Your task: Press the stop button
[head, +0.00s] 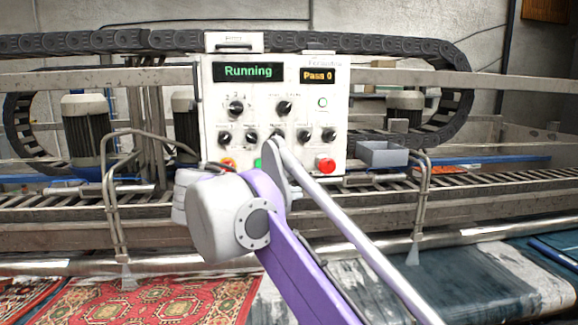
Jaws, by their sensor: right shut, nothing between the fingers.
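The white control panel (222,105) stands upright across the conveyor, its display reading "Running". A red button (325,166) is at its lower right, uncovered. A small red-orange button with a yellow surround (228,162) is at its lower left, just above my wrist. The labels are too small to read, so I cannot tell which is marked stop. My right gripper (182,196) is shut and empty, left of and below the panel's buttons, its fingers mostly hidden. My left gripper is out of view.
Several black knobs (236,108) sit on the panel, with a second display (317,76) reading "Pass 0". Metal hose frames (112,210) stand either side. A patterned red rug (150,300) lies in front.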

